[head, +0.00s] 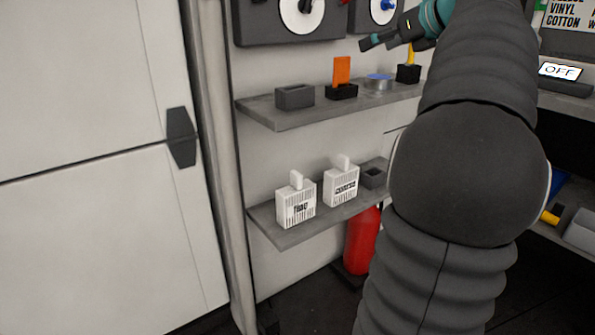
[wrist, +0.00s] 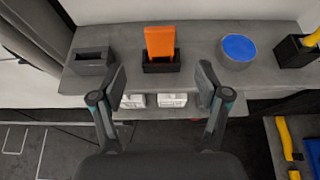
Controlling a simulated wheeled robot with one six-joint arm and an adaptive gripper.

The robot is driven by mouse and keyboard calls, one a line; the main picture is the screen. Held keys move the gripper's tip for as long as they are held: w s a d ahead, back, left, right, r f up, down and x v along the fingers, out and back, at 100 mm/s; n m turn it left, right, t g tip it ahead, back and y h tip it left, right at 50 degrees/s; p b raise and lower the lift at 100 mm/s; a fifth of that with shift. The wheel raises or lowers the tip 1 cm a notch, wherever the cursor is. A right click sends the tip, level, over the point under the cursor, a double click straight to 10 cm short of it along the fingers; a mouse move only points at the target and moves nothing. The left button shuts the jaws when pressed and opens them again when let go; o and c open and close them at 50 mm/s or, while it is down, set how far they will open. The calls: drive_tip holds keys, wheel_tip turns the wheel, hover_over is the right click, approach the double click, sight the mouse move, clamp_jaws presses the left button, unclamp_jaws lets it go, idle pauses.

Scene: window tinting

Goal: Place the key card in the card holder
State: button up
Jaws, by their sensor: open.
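An orange card (head: 341,70), which looks like the key card, stands upright in a small black holder (head: 341,92) on the upper shelf. In the wrist view the card (wrist: 160,42) and black holder (wrist: 161,65) are centred ahead of my gripper. A grey slotted block (head: 294,97), empty on top, stands to the left of it; it also shows in the wrist view (wrist: 91,61). Which of the two is the task's card holder I cannot tell. My gripper (wrist: 161,85) is open and empty, its fingers apart in front of the shelf, not touching the card.
The upper shelf (head: 275,119) also bears a round tin with a blue top (head: 379,82) and a black box with a yellow-handled tool (head: 408,72). The lower shelf (head: 285,238) holds two white boxes and a grey block. A red cylinder (head: 361,240) stands below.

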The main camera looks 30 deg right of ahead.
drive_tip(key=s+a+f+n+g, duration=0.1)
drive_tip(key=a+f+n, duration=0.4)
drive_tip(key=a, duration=0.3)
drive_tip(key=s+a+f+n+g, duration=0.1)
drive_tip(key=a+f+n+g, duration=0.1)
drive_tip(key=a+f+n, duration=0.45)
drive_tip(key=a+f+n+g, duration=0.1)
drive_tip(key=a+f+n, duration=0.15)
drive_tip(key=a, duration=0.75)
drive_tip(key=s+a+f+n+g, duration=0.1)
drive_tip(key=s+a+f+n, duration=0.5)
drive_tip(key=s+f+n, duration=0.2)
drive_tip(key=s+a+f+n+g+h+p, duration=0.1)
drive_tip(key=s+a+f+n+g, duration=0.1)
drive_tip(key=s+a+f+n, duration=0.5)
drive_tip(key=shift+s+f+n, duration=1.2)
drive_tip(key=shift+f+n, duration=0.6)
drive_tip(key=shift+n, duration=1.2)
